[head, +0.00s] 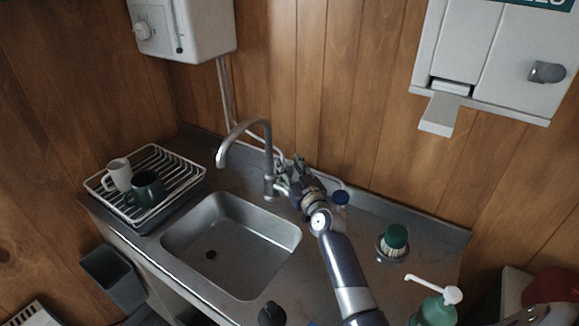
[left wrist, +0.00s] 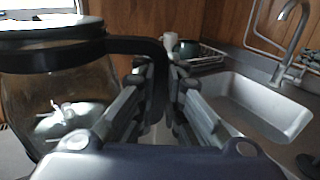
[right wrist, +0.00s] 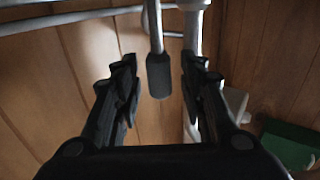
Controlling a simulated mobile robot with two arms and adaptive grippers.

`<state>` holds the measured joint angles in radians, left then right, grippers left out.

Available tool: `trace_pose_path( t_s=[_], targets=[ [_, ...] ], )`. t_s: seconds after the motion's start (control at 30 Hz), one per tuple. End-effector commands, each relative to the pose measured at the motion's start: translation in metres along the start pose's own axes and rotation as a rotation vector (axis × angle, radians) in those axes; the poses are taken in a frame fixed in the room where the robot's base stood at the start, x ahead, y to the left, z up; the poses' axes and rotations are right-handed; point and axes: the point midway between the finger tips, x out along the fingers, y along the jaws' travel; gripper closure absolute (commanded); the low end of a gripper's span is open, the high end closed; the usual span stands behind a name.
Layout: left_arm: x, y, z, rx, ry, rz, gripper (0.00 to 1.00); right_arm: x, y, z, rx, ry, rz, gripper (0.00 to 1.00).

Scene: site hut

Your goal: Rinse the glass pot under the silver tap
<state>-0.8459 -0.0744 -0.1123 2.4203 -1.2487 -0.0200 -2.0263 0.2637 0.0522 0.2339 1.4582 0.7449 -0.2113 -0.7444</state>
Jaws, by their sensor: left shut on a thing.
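The glass pot (left wrist: 50,95), with a black handle (left wrist: 150,50) and pale lid, fills the left of the left wrist view. My left gripper (left wrist: 160,75) is shut on that handle and holds the pot beside the sink. The silver tap (head: 268,150) arches over the sink (head: 211,247); it also shows in the left wrist view (left wrist: 291,45). My right gripper (head: 292,168) is behind the sink, close to the tap's base. In the right wrist view it is open (right wrist: 158,80), with a black-tipped lever (right wrist: 159,75) between its fingers, apparently untouched.
A wire rack (head: 177,175) with a white mug (head: 119,172) and a dark mug (head: 148,187) stands left of the sink. A green brush (head: 395,240), a blue-capped bottle (head: 341,198) and a green pump bottle (head: 436,308) stand right. A wall dispenser (head: 490,60) hangs above.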

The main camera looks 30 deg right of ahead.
Motion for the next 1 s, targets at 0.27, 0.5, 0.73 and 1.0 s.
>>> trace_pose_path(
  t_s=[0.27, 0.5, 0.73, 1.0],
  targets=[
    [0.000, 0.000, 0.001, 0.001, -0.002, 0.000, 1.00, 0.006, 0.000, 0.000, -0.001, 0.000, 0.000, 0.62],
    [0.000, 0.000, 0.001, 0.002, -0.002, 0.000, 1.00, 0.005, 0.000, 0.000, -0.001, -0.001, 0.000, 0.84],
    [0.000, 0.000, 0.001, 0.002, -0.002, 0.000, 1.00, 0.005, 0.000, 0.000, -0.001, -0.001, 0.000, 1.00],
    [0.000, 0.000, -0.018, 0.001, -0.002, 0.000, 1.00, 0.002, -0.004, 0.006, -0.058, 0.036, 0.001, 1.00]
  ],
)
